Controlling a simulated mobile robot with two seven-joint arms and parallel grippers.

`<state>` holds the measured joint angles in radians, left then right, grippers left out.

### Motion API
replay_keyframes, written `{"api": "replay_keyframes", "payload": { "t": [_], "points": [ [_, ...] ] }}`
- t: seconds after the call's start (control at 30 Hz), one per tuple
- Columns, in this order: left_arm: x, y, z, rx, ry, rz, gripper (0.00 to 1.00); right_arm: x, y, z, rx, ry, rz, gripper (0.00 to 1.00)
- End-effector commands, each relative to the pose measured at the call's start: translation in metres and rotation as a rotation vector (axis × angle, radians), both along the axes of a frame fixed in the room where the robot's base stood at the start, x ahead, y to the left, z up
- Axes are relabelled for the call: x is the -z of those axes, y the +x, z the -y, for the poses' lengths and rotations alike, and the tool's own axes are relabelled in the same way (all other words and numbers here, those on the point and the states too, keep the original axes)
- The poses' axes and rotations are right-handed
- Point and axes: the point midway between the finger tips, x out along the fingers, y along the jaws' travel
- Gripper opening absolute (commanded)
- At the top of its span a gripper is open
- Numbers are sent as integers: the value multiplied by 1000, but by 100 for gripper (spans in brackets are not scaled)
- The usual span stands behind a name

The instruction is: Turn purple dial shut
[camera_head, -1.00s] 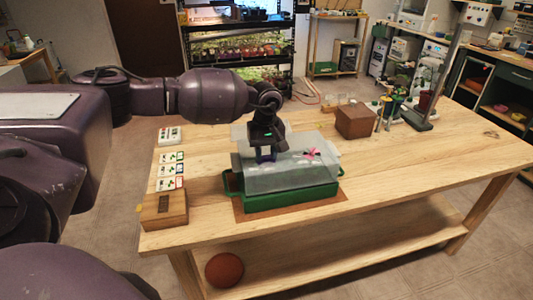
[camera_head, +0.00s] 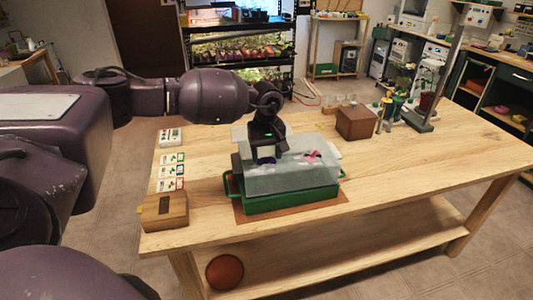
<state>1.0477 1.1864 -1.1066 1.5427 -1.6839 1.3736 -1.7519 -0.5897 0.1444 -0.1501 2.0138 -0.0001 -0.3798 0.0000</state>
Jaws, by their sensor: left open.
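A green tray (camera_head: 290,201) with a clear, greyish lid (camera_head: 290,178) stands on the table. A small dark purple piece, apparently the purple dial (camera_head: 266,160), shows on the left part of the lid top. My left gripper (camera_head: 266,156) points down over it with open jaws; its fingers hide most of the dial, and I cannot tell whether they touch it. A pink-magenta dial (camera_head: 312,154) sits uncovered on the right part of the lid. My right gripper is not in view.
A wooden box (camera_head: 164,212) stands at the table's front left, with picture cards (camera_head: 171,171) behind it. A brown box (camera_head: 356,122) and a metal stand (camera_head: 435,85) are at the back right. The right tabletop is clear.

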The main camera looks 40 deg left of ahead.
Motion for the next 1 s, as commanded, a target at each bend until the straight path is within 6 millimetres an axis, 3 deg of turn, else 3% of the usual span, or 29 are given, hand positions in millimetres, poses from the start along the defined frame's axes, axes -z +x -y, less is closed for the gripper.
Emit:
{"api": "replay_keyframes", "payload": {
  "t": [0.6, 1.0],
  "points": [
    [-95, 1, 0, 1, 0, 3, 60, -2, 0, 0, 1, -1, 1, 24],
    [-105, 0, 0, 0, 0, 1, 60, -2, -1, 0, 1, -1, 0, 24]
  ]
}}
